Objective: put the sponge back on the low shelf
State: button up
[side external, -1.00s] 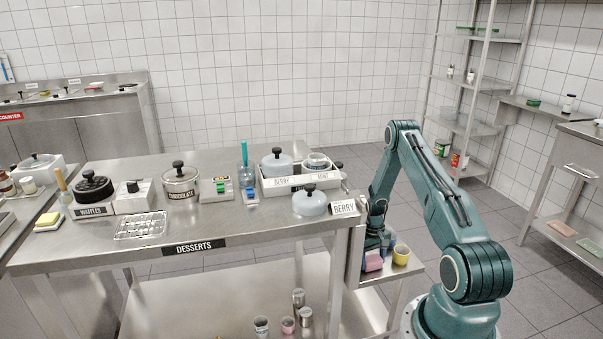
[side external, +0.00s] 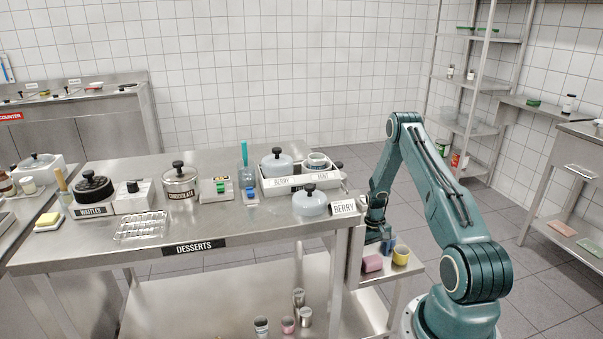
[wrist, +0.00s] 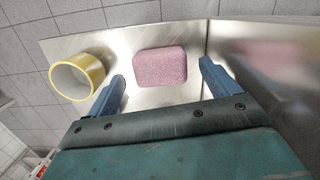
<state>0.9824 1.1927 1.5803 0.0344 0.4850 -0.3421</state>
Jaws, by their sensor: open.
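The pink sponge (side external: 372,264) lies flat on the small low metal shelf (side external: 385,275) at the right end of the desserts table. In the wrist view the whole sponge (wrist: 160,67) shows on the bare shelf (wrist: 150,98), a little beyond the fingertips. My gripper (side external: 381,243) is just above the sponge, and its blue fingers (wrist: 163,76) are spread apart with nothing between them. They do not appear to touch the sponge.
A yellow cup (side external: 401,256) stands on the shelf right of the sponge; in the wrist view the cup (wrist: 77,78) is left of my fingers. The metal table side (wrist: 255,70) rises close on the other side.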

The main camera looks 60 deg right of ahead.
aim_at(370, 256)
notch_tip(370, 256, up, 10)
jog(key=shift+w+d+f, duration=0.25)
jog(key=shift+w+d, duration=0.1)
jog(key=shift+w, duration=0.1)
jog(key=shift+d, duration=0.1)
dwell(0.4)
